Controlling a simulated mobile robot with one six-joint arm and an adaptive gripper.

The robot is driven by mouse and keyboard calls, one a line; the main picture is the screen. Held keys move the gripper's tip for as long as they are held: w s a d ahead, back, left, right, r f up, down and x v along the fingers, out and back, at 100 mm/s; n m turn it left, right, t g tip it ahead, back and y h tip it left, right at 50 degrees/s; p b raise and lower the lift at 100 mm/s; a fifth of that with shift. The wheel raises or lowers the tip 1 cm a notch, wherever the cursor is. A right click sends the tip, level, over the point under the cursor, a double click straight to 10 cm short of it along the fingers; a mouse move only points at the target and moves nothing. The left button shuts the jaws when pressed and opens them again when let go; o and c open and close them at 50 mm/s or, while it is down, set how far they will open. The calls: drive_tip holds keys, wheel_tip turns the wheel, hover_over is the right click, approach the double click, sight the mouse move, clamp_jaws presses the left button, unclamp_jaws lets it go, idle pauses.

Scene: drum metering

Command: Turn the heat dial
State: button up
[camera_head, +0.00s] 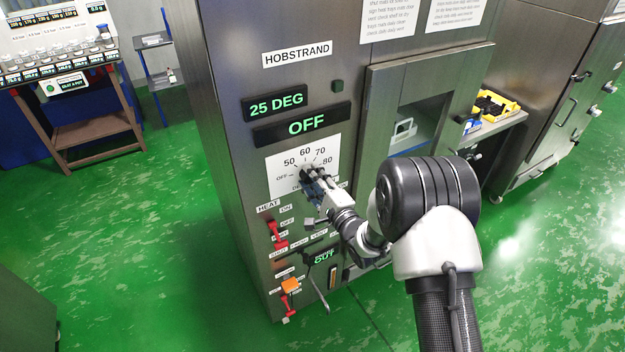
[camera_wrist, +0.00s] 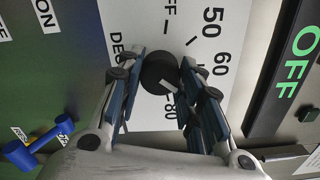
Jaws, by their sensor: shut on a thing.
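The heat dial (camera_wrist: 158,72) is a round black knob on a white scale plate (camera_head: 277,165), marked OFF, 50, 60, 70 and 80, on the front of the steel HOBSTRAND cabinet. My gripper (camera_wrist: 160,66) is shut on the dial, one finger on each side of it. In the head view my gripper (camera_head: 313,174) reaches the plate from the lower right and hides most of the knob. The displays above read 25 DEG (camera_head: 276,105) and OFF (camera_head: 306,124).
Below the plate are a red HEAT lever (camera_head: 274,234), an orange block (camera_head: 290,286), another red lever (camera_head: 287,306) and a grey handle (camera_head: 318,290). Right of the dial is a recessed opening (camera_head: 408,128). A shelf with a yellow bin (camera_head: 495,105) stands farther right. Green floor is open at left.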

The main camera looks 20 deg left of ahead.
drive_tip(key=shift+m+p, duration=0.4)
drive_tip(key=shift+m, duration=3.4)
drive_tip(key=o, duration=1.1)
drive_tip(key=shift+c, duration=0.2)
drive_tip(key=shift+s, duration=0.1)
drive_tip(key=v, duration=1.2)
drive_tip(key=shift+a, duration=0.1)
